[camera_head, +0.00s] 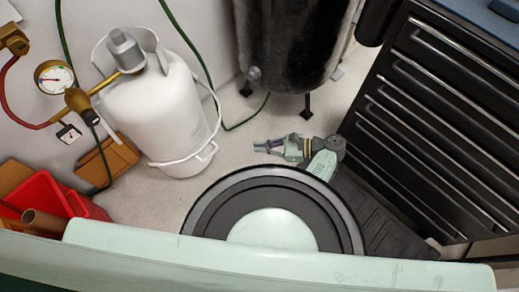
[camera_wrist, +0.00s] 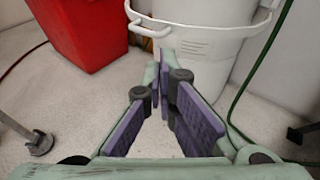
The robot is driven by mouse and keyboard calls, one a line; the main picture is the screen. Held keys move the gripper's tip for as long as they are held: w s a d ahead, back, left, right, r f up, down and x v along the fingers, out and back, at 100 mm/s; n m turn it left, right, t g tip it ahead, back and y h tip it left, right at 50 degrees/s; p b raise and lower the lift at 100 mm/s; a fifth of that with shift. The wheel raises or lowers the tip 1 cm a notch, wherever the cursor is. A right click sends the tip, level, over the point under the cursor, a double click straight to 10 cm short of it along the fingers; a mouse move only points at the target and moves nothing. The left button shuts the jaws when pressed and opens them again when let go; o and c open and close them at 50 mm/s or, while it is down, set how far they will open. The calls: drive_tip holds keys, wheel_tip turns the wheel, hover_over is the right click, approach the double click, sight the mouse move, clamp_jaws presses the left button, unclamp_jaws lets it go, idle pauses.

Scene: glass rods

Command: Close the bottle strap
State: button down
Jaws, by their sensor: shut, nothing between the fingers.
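The white gas bottle (camera_head: 165,125) stands upright on the floor at the left of the head view. Its lower body fills the top right of the wrist view (camera_wrist: 205,65). A thin white strap (camera_head: 185,163) runs around its lower body, with a loop-like piece at its right side. In the wrist view the strap (camera_wrist: 205,27) crosses the bottle, with the loop-like piece (camera_wrist: 147,27) at left. I cannot tell whether the strap is fastened. My gripper (camera_head: 261,147) is shut and empty, low and right of the bottle, apart from it. Its purple-padded fingers (camera_wrist: 164,60) point toward the bottle.
A red bin (camera_head: 50,195) stands left of the bottle. A dark tank (camera_head: 293,40) on legs stands behind, and a black drawer cabinet (camera_head: 430,120) at right. A green hose (camera_head: 195,55) runs past the bottle to the floor. Bare floor lies between bottle and gripper.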

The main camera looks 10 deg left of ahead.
sight(217, 148)
drive_tip(key=b+x, duration=0.2)
drive_tip(key=x, duration=1)
drive_tip(key=shift+a, duration=0.35)
drive_tip(key=shift+s, duration=0.1)
drive_tip(key=shift+s+a+r+p, duration=0.1)
drive_tip(key=shift+a+r+p, duration=0.1)
drive_tip(key=shift+p, duration=0.1)
drive_tip(key=shift+m+t, duration=0.7)
drive_tip(key=shift+t, duration=0.2)
drive_tip(key=a+p, duration=0.1)
drive_tip(key=s+a+p, duration=0.1)
drive_tip(key=a+p, duration=0.1)
drive_tip(key=s+a+p, duration=0.1)
drive_tip(key=shift+s+a+r, duration=0.15)
drive_tip(key=shift+a+r, duration=0.15)
drive_tip(key=shift+a, duration=0.1)
drive_tip(key=s+a+p, duration=0.1)
drive_tip(key=a, duration=0.6)
drive_tip(key=shift+s+a+f+p, duration=0.2)
drive_tip(key=shift+s+f+p, duration=0.1)
drive_tip(key=shift+f, duration=0.15)
drive_tip(key=shift+s+r, duration=0.1)
